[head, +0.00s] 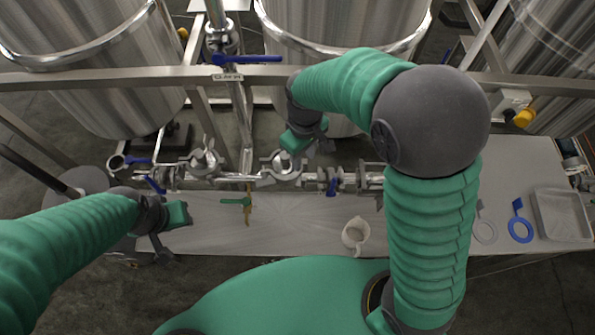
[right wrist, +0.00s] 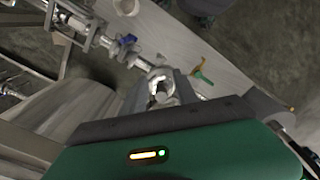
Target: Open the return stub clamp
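A steel pipe run (head: 240,180) with clamped fittings crosses the steel table below the tanks. One clamped fitting (head: 283,166) is at the middle of the run, and a similar one (head: 205,162) is to its left. I cannot tell for sure which is the return stub clamp. My right gripper (head: 297,142) is just above and behind the middle fitting. My left gripper (head: 178,214) is over the table's left part, away from the fittings.
A green-handled brass valve (head: 238,201) lies in front of the pipe. A white cup (head: 355,234), a blue ring tool (head: 520,229) and a grey tray (head: 562,214) are on the table (head: 290,220). A frame rail (head: 150,78) and tanks (head: 345,20) stand behind.

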